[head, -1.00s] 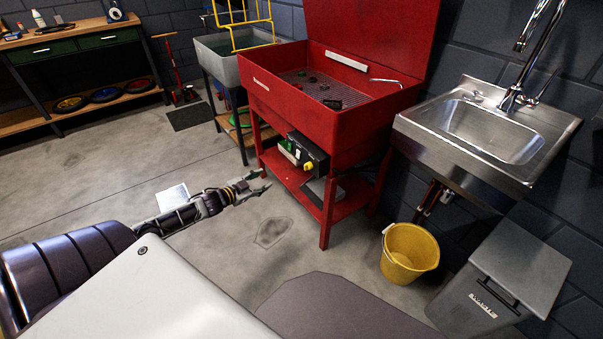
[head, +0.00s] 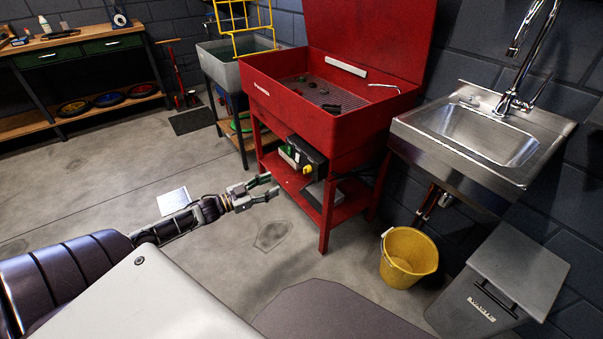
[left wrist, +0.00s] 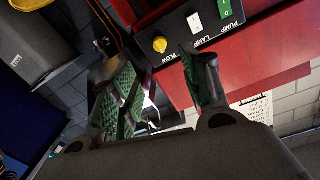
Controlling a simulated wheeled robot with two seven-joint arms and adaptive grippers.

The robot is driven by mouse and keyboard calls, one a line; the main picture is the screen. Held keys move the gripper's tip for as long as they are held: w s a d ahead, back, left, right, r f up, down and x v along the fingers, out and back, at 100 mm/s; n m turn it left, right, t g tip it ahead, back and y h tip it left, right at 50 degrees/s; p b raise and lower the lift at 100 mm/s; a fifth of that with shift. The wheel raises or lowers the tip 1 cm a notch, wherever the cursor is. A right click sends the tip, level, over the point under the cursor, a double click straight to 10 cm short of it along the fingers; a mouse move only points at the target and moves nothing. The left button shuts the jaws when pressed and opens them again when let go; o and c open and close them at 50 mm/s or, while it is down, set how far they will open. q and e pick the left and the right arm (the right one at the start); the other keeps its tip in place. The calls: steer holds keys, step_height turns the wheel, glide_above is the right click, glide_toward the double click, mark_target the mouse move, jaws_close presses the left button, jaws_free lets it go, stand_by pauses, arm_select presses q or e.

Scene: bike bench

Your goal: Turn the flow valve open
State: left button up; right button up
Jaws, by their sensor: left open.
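The flow valve is a yellow knob (left wrist: 160,45) beside the word FLOW on a black control panel (left wrist: 215,32) in the left wrist view. In the head view the yellow knob (head: 307,169) shows small on the dark box (head: 308,155) under the red parts washer (head: 335,122). My left gripper (head: 272,186) is open and empty, in front of the washer's lower shelf. In the left wrist view its green-padded fingers (left wrist: 160,92) stand apart, and the knob appears beyond them, between their tips, not touched. My right gripper is not in view.
The panel also bears a green PUMP switch (left wrist: 223,8) and a white LAMP switch (left wrist: 195,22). The washer's red front leg (head: 325,228) stands near my left gripper. A yellow bucket (head: 408,257), a grey bin (head: 505,285) and a steel sink (head: 480,130) are at the right.

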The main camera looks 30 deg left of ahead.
mark_target(307, 170)
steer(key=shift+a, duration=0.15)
arm_select(q)
steer(key=shift+w+d, duration=0.1)
steer(key=shift+w, duration=0.05)
stand_by(0.4)
steer(key=b+x, duration=0.5)
steer(key=x, duration=0.8)
steer(key=shift+w+d, duration=0.15)
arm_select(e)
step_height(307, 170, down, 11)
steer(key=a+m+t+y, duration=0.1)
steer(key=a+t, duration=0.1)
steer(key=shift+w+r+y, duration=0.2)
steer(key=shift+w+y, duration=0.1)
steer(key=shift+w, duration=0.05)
